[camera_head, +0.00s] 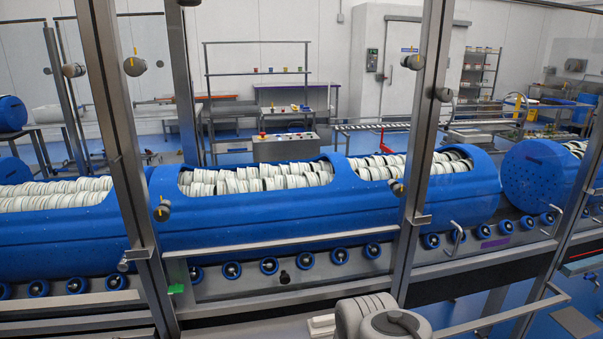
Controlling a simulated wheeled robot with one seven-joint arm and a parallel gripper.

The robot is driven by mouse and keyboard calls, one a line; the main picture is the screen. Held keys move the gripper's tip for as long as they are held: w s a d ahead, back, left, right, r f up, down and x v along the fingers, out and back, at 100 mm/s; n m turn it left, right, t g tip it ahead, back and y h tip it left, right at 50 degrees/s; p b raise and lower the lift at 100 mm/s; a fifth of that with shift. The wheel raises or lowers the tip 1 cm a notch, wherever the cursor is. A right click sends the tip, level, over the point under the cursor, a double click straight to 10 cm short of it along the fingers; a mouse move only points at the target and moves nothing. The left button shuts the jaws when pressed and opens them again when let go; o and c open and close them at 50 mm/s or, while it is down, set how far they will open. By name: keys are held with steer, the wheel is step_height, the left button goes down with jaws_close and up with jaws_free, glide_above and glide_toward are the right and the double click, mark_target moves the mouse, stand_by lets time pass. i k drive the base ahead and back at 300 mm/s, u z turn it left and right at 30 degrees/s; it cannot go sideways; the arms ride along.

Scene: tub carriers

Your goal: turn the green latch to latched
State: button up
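A small bright green piece (176,289) shows low on the left, beside the foot of the steel post (130,160) and just below the horizontal rail. It is the only green part on the near frame; it is too small to tell its shape or whether it is turned to latched. Dark round knobs, some with yellow marks, sit on the posts, such as one upper left knob (135,66) and one lower left knob (162,210). My grey and white arm links show at the bottom, right of centre. My gripper is not in view.
Blue tubs (270,215) full of white discs lie in a row behind the posts, above blue rollers (269,265). A steel rail (280,244) spans the two near posts.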

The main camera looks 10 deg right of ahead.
mark_target(177, 288)
steer(key=u, duration=2.7)
steer(key=i, duration=1.9)
steer(key=z, duration=2.1)
